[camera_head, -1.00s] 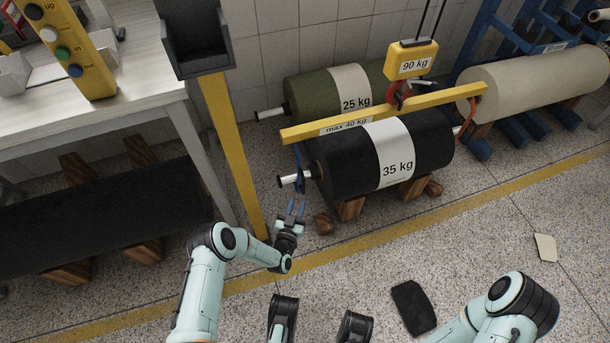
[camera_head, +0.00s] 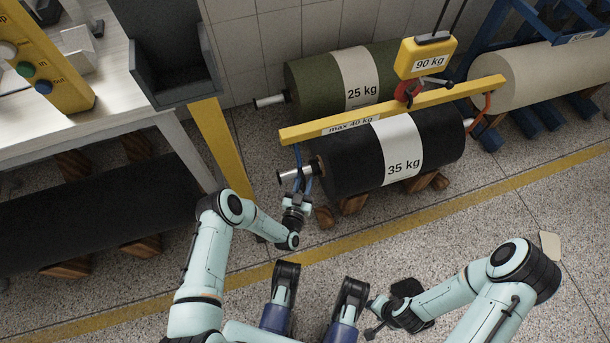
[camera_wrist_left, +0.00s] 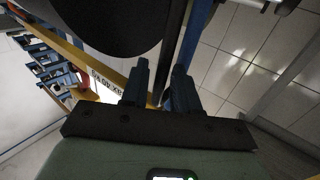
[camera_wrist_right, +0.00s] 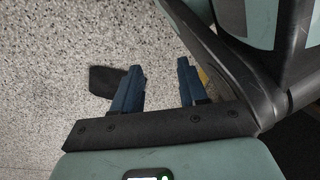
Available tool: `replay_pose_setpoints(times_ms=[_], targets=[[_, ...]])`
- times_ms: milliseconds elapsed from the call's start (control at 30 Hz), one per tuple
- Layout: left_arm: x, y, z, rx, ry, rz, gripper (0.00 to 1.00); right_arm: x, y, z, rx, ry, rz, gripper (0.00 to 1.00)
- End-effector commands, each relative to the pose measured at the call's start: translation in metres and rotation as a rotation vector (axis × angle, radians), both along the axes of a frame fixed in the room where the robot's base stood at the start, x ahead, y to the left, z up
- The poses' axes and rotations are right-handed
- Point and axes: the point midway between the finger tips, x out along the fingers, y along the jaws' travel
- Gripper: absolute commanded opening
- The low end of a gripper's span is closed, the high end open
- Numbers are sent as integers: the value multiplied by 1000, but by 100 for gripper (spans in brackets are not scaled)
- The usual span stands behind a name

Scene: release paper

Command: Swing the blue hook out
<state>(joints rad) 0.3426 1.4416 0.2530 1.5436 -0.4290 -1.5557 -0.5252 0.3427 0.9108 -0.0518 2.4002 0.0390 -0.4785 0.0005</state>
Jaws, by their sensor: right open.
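The blue hook (camera_head: 298,160) hangs from the left end of the yellow lifting beam (camera_head: 390,109), beside the left shaft end of the black 35 kg roll (camera_head: 347,163). A red-orange hook (camera_head: 482,110) hangs at the beam's right end. My left gripper (camera_head: 297,196) is at the lower part of the blue hook. In the left wrist view, a blue strip (camera_wrist_left: 170,55) passes by the fingertips (camera_wrist_left: 160,72); whether they grip it is unclear. My right gripper (camera_wrist_right: 158,75) is open and empty above the floor; it also shows low in the head view (camera_head: 372,318).
A yellow 90 kg hoist unit (camera_head: 426,57) hangs above the beam. A green 25 kg roll (camera_head: 308,87) lies behind. A yellow post with a dark bin (camera_head: 170,78) and a white table (camera_head: 95,115) stand left. The floor (camera_head: 400,245) in front is mostly clear.

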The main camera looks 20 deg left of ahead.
Motion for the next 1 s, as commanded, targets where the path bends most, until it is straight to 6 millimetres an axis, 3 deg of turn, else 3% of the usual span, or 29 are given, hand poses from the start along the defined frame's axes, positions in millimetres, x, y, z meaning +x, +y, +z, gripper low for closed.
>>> replay_pose_setpoints(times_ms=[267, 300, 400, 667, 867, 1000], targets=[[-1, 0, 0, 0, 0, 0, 29, 1, 0, 0, 0, -2, 0, 43], [-1, 0, 0, 0, 0, 0, 26, 1, 0, 0, 0, -2, 0, 43], [-1, 0, 0, 0, 0, 0, 0, 1, 0, 0, 0, -2, 0, 43], [-1, -1, 1, -4, 6, 0, 0, 3, 1, 3, 0, -10, 0, 43], [-7, -5, 10, -33, 49, -2, 0, 28, 3, 24, -5, -93, 7, 43], [-13, -10, 21, -73, 108, -2, 0, 61, 8, 55, -11, -206, 15, 43]])
